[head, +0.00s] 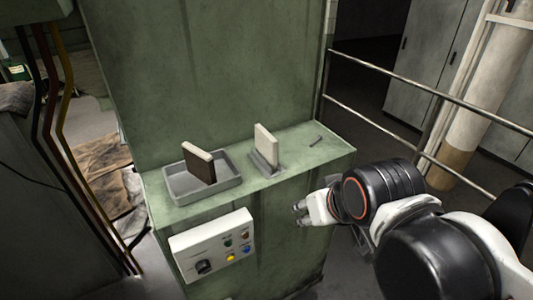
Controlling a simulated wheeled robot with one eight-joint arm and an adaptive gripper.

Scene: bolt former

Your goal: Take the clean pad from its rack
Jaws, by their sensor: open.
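A clean, pale pad (265,142) stands upright in a small grey rack (265,164) on the green ledge. A second pad (199,164), with a dark brown face and a light edge, stands in a grey tray (232,184) to the left of the rack. My gripper (299,214) is open and empty, in front of the ledge and lower right of the rack. It is apart from both pads. The fingertips look small from here, and the arm comes in from the right.
A green wall (205,70) rises behind. A control box (214,246) is on the front. Metal railings (400,138) stand at the right.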

